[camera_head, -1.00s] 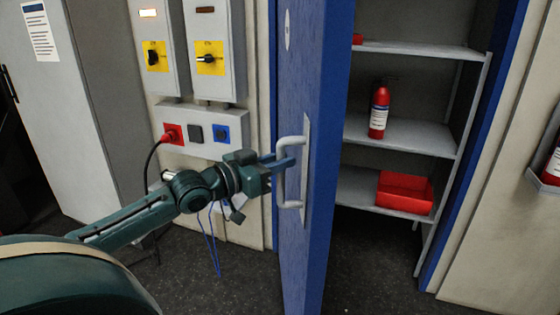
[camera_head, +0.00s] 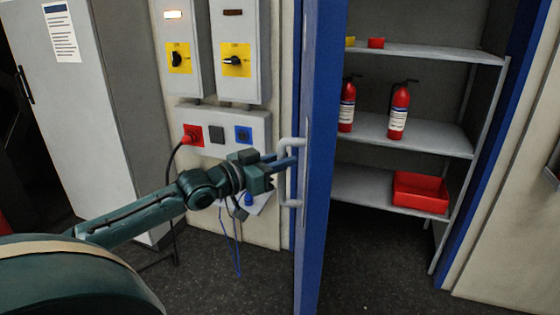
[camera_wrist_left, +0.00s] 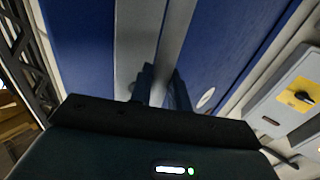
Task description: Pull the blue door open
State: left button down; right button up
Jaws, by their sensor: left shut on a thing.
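The blue door (camera_head: 322,150) stands ajar, seen nearly edge-on in the head view, with a shelf room showing to its right. A pale grey bar handle (camera_head: 299,190) is on its left face. My left gripper (camera_head: 285,164) is shut on the handle, reaching it from the left. In the left wrist view the fingers (camera_wrist_left: 162,88) close around the grey handle (camera_wrist_left: 178,35) in front of the blue door face (camera_wrist_left: 225,40). The exact finger contact is dark there. My right gripper is not in view.
Behind the door, a grey shelf unit (camera_head: 410,131) holds two fire extinguishers (camera_head: 399,110) and a red bin (camera_head: 420,192). Switch boxes (camera_head: 237,55) and a socket panel (camera_head: 221,145) with a red plug and hanging cables are on the wall left of the door. Dark floor shows in the doorway.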

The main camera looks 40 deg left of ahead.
pick_arm(q)
jog(key=shift+a+r, duration=0.3)
jog(key=shift+a, duration=0.1)
jog(key=c, duration=1.7)
grip_release()
jog(key=o, duration=0.3)
jog(key=shift+w+f, duration=0.15)
jog(key=shift+f, duration=0.05)
jog(key=shift+d, duration=0.1)
jog(key=shift+f, duration=0.1)
jog(key=shift+p+v, duration=1.55)
jog(key=shift+v, duration=5.1)
